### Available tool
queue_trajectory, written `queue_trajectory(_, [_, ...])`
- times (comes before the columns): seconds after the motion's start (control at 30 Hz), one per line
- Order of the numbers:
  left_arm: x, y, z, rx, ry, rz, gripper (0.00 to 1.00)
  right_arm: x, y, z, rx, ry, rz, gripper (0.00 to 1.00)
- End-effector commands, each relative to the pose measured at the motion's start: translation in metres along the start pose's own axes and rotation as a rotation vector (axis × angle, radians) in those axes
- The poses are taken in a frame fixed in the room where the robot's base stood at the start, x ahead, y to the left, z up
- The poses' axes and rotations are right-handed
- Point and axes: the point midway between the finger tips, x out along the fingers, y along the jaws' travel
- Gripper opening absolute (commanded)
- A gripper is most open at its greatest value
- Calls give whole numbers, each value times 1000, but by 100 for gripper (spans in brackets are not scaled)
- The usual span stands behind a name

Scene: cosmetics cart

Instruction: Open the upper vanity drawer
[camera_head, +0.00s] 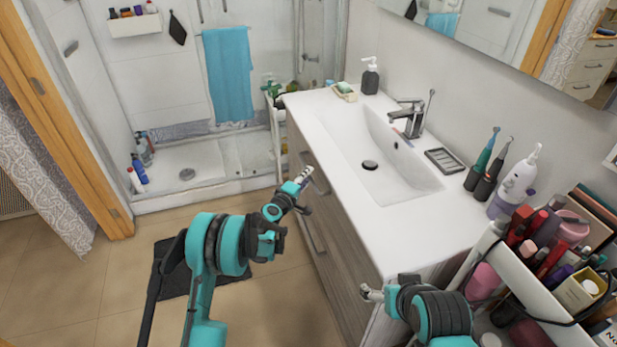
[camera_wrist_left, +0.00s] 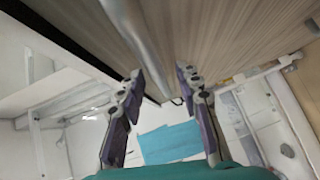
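The vanity (camera_head: 345,262) has a white top and wood-grain drawer fronts, which look closed. The upper drawer's handle (camera_head: 320,182) is a metal bar on the front, partly hidden by my left gripper (camera_head: 304,179). In the left wrist view, my left gripper (camera_wrist_left: 160,85) is open, with its two fingers apart. The bar handle (camera_wrist_left: 143,45) runs down toward the gap between them; contact cannot be told. A lower handle (camera_head: 314,236) shows below. My right gripper (camera_head: 371,293) is beside the vanity's near corner, away from the handles; its opening is too small to judge.
The sink top carries a faucet (camera_head: 411,117), a soap dispenser (camera_head: 370,77) and toothbrushes (camera_head: 485,165). A crowded cosmetics cart (camera_head: 540,310) stands at the right. A dark mat (camera_head: 175,275) lies on the floor. Tiled floor before the drawers is otherwise clear.

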Motion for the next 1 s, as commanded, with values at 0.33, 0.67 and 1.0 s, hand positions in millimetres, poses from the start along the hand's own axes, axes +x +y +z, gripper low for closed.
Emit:
queue_trajectory(0.33, [21, 0, 0, -1, 1, 0, 34, 6, 0, 4, 0, 0, 0, 85])
queue_trajectory(0.67, [21, 1, 0, 0, 0, 0, 0, 5, 0, 4, 0, 0, 0, 85])
queue_trajectory(1.0, [17, -1, -5, 1, 1, -1, 0, 6, 0, 4, 0, 0, 0, 85])
